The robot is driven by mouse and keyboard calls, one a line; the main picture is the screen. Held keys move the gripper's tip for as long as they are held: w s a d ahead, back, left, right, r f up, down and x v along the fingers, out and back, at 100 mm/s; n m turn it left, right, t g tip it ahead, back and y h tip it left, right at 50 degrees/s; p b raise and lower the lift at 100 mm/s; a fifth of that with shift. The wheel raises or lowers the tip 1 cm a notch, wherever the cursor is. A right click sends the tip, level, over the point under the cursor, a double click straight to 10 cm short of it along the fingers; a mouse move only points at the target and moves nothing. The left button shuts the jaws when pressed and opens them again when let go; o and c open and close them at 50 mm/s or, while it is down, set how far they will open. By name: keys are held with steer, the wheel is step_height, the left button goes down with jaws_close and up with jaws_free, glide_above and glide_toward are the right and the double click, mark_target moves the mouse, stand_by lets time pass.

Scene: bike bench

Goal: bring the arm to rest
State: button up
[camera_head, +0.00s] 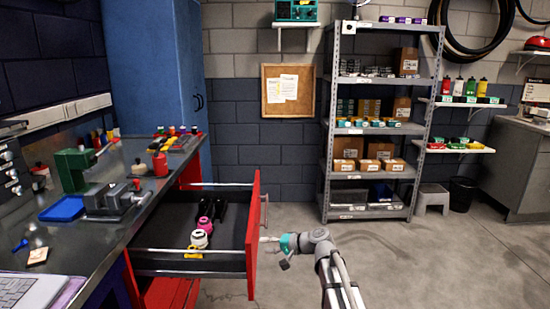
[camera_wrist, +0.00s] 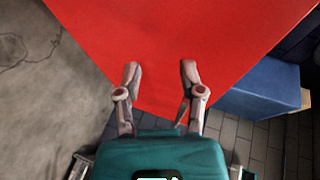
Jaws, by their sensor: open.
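My gripper (camera_wrist: 160,85) is open and empty in the wrist view, its two fingers spread in front of a broad red surface. In the head view my gripper (camera_head: 266,239) is at the outer side of the red front of the open drawer (camera_head: 253,232), very close to it; I cannot tell if it touches. The drawer is pulled out from under the workbench. Inside it lie pink and white bottles (camera_head: 200,236), a yellow item (camera_head: 193,253) and black items (camera_head: 216,211).
A loaded metal shelf (camera_head: 335,130) stands at the back. A grey stool (camera_head: 432,197) and open floor (camera_head: 455,255) are to the right.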

steer(key=s+d+f+n+g+h, duration=0.1)
steer(key=s+d+f+g+h, duration=0.2)
steer(key=s+d+f+h, duration=0.6)
steer(key=s+d+f+n+g+h, duration=0.2)
steer(key=s+d+f+h, duration=0.15)
steer(key=s+d, duration=0.9)
step_height(320, 180, up, 25)
steer(key=s+a+p, duration=0.1)
steer(key=a+p, duration=0.1)
steer(key=p, duration=2.3)
steer(key=shift+s+h, duration=0.35)
steer(key=shift+s, duration=0.05)
steer(key=shift+a, duration=0.2)
